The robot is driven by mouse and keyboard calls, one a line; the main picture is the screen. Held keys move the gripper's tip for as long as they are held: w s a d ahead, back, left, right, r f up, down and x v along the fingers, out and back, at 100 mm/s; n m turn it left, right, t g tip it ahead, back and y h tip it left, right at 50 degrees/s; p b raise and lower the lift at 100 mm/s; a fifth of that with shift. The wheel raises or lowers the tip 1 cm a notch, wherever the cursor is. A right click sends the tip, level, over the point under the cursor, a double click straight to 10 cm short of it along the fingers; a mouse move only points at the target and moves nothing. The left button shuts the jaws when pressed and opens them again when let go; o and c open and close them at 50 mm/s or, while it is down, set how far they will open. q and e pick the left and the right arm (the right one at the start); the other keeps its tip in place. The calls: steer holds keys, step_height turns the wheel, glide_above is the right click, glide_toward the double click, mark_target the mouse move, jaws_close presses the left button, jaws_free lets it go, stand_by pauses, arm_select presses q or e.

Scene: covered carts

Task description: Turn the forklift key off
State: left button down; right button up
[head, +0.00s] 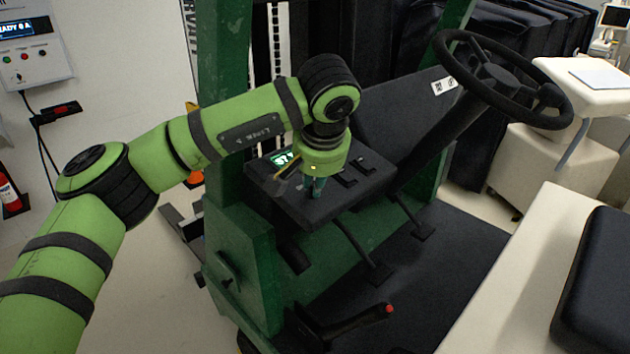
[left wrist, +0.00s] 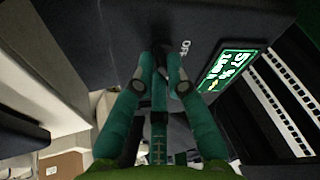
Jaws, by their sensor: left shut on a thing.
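My left gripper (head: 317,188) points down onto the black control panel (head: 345,203) of the forklift, left of the steering wheel. In the left wrist view its two teal fingers (left wrist: 160,82) are closed together on the small dark key (left wrist: 160,52) at the panel face. The fingers hide most of the key, so its exact turn angle is hard to tell. A pale label (left wrist: 185,47), which seems to read OFF, is beside the key. The green display (left wrist: 228,70) is lit and shows figures. My right gripper is not in view.
The steering wheel (head: 502,80) stands right of the panel on its column. Black switches (head: 357,172) sit on the panel near my gripper. Pedals (head: 380,271) and a lever with a red knob (head: 350,322) are below. A black seat (head: 597,290) is at the right.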

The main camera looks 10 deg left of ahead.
arm_select(q)
steer(key=n+y+b, duration=0.1)
steer(key=n, duration=0.2)
steer(key=shift+w+d, duration=0.1)
steer(key=shift+n, duration=0.9)
steer(key=n, duration=0.1)
steer(key=n+y, duration=0.1)
steer(key=n, duration=0.1)
steer(key=shift+w+d+n+g, duration=0.2)
steer(key=shift+n+g, duration=0.1)
steer(key=shift+g, duration=0.1)
steer(key=shift+w+n+g+y+p, duration=0.1)
steer(key=shift+n+g+y+p, duration=0.3)
steer(key=shift+n, duration=1.2)
steer(key=c, duration=1.2)
jaws_free()
steer(key=shift+c, duration=0.2)
